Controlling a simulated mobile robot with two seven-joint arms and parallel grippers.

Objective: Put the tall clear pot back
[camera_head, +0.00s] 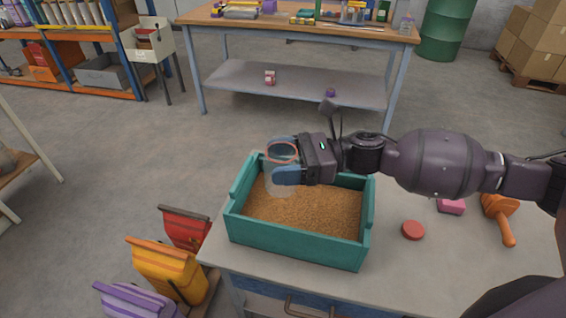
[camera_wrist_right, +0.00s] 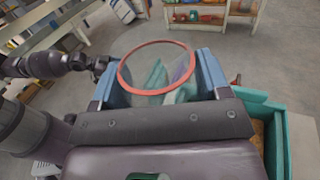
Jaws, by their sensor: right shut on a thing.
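The tall clear pot (camera_head: 281,182) is see-through with a red ring around its rim. My right gripper (camera_head: 284,162) is shut on it, with blue fingers on either side just below the rim. The pot is over the left end of the teal box (camera_head: 290,242), which holds brown grain (camera_head: 310,213). Whether the pot's bottom touches the grain cannot be told. In the right wrist view the pot's red rim (camera_wrist_right: 156,67) shows between the blue fingers (camera_wrist_right: 160,80).
On the grey table right of the box lie a red lid (camera_head: 413,230), a pink block (camera_head: 451,206) and an orange scoop-like tool (camera_head: 500,216). Red, orange and purple sacks (camera_head: 168,268) stand left of the table. A workbench (camera_head: 300,27) stands behind, with open floor between.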

